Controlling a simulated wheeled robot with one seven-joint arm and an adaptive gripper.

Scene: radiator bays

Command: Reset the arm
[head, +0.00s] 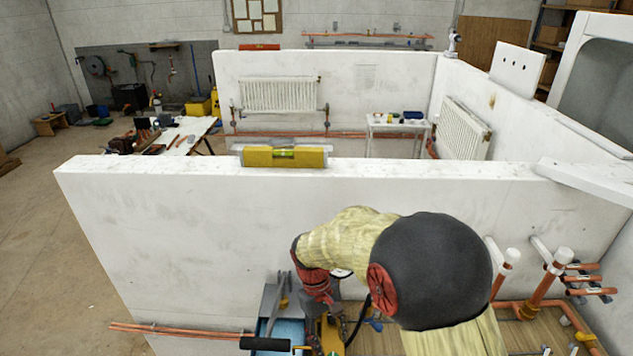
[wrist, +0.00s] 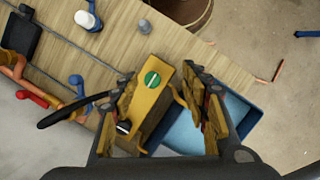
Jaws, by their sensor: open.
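My gripper (wrist: 161,82) is open in the wrist view, its two worn yellow-and-black fingers apart and pointing down over a wooden bench top. A yellow block-like object with a green round disc (wrist: 152,79) shows between the fingers; I cannot tell whether they touch it. In the head view my arm, with its pale yellow sleeve and black joint cover, reaches forward and bends down to the bench beside the near wall. The gripper's fingertips are hard to make out there.
A blue tray (wrist: 185,132) lies under the right finger, and shows in the head view (head: 265,329). White wall (head: 170,235) stands close beyond the arm, with a yellow level (head: 284,157) on top. Copper pipes (head: 540,290) with white caps rise at right. Open floor (head: 50,260) lies left.

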